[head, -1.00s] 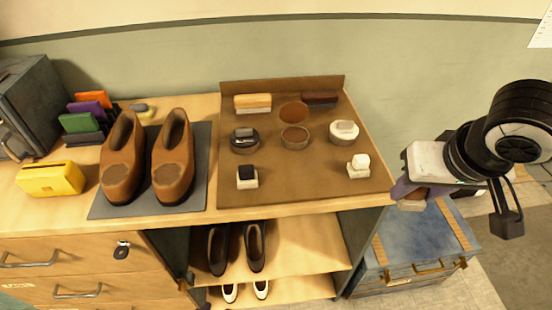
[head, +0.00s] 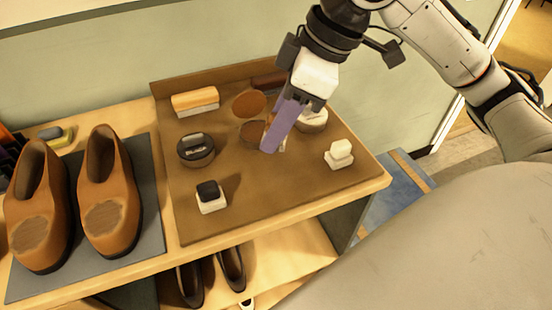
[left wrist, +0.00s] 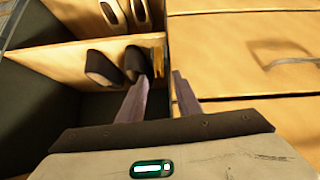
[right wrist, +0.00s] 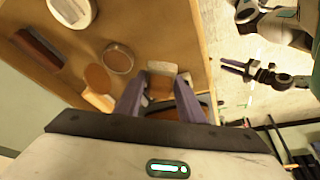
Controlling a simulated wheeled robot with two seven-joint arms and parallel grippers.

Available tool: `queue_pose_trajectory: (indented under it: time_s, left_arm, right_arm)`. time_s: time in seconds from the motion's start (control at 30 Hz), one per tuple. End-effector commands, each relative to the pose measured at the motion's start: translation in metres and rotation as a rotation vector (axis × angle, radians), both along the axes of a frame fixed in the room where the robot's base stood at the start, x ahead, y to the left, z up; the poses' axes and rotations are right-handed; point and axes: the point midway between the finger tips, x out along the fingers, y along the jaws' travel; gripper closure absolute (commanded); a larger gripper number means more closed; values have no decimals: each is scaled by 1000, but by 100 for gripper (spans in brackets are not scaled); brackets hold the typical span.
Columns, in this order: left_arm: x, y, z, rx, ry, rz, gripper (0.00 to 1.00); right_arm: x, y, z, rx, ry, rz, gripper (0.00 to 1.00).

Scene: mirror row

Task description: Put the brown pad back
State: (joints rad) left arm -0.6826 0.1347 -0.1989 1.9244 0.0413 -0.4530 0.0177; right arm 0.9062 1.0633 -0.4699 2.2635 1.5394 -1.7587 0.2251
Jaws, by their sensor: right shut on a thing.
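My right gripper (head: 283,128) is over the brown board (head: 240,205) on the bench top. In the right wrist view its fingers (right wrist: 158,100) are shut on the brown pad (right wrist: 160,88), a small block with a cream part and a brown part. In the head view the purple finger hides most of the pad; whether it touches the board I cannot tell. A black pad (head: 210,196) and a white pad (head: 339,153) stand at the board's front left and right. My left gripper (left wrist: 160,85) is open and empty in its wrist view, near the shelves and drawers.
On the board are a dark tin (head: 196,150), an open brown tin (head: 253,132), a brown disc (head: 249,103), a pale tin (head: 312,119) and an orange-topped brush (head: 195,101). Brown shoes (head: 108,190) stand on a grey mat at left. The board's front middle is clear.

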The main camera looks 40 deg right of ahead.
Motion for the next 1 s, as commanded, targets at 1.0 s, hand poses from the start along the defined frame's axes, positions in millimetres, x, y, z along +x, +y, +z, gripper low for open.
queue_pose_trajectory:
  time_s: [1.0]
  left_arm:
    - [5,-10,-26,-5,-11,-15,69]
  right_arm:
    - [-12,-2,-94,-1,-2,160,83]
